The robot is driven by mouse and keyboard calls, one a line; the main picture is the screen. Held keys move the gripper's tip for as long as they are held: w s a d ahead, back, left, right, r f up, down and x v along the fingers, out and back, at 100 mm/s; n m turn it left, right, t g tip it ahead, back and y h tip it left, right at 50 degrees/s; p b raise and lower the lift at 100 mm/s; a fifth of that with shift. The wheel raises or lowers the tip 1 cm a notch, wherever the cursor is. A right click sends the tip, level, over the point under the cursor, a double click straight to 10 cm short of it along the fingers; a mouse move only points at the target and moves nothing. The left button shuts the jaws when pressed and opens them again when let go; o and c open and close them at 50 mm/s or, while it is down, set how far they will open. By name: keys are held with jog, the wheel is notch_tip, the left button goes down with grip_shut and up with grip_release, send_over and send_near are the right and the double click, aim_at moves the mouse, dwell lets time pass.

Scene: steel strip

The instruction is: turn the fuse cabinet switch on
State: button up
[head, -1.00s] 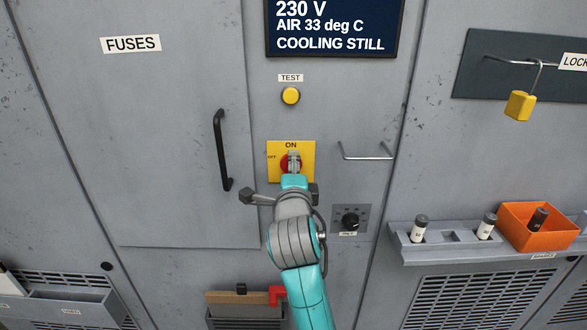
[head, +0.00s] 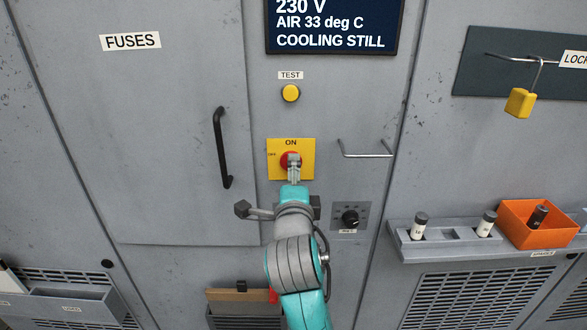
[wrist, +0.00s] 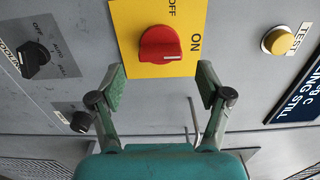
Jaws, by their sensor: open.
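The switch is a red knob (wrist: 160,44) on a yellow plate (wrist: 135,22) marked ON and OFF. In the wrist view its white mark runs toward the ON label. In the head view the knob (head: 285,160) shows partly behind my gripper (head: 294,163), on the plate (head: 306,146) with ON at the top and OFF at the left. In the wrist view my gripper (wrist: 160,85) is open and empty. Its green-padded fingers are spread wide, short of the knob and apart from it.
A yellow TEST button (head: 290,93) sits above the switch. A black door handle (head: 222,150) is to the left and a thin metal bar handle (head: 366,155) to the right. A black selector knob (head: 350,219) is below right. The display (head: 334,25) reads COOLING STILL.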

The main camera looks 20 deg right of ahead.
jog(key=v, duration=0.7)
jog(key=shift+s, duration=0.1)
jog(key=s+d+f+n+g+y, duration=0.1)
jog(key=s+f+n+y, duration=0.2)
jog(key=s+f+n, duration=0.7)
jog(key=s+f+n+y, duration=0.2)
jog(key=s+f+n, duration=0.3)
jog(key=f, duration=0.9)
jog(key=s+d+f+n, duration=0.1)
jog(key=s+f+n, duration=0.1)
jog(key=s, duration=1.2)
jog(key=s+d+f+n+g, duration=0.1)
jog(key=s+n, duration=0.3)
jog(key=s, duration=1)
jog(key=shift+f+n+y, duration=0.3)
jog(key=shift+f+n, duration=0.1)
jog(key=shift+f, duration=0.2)
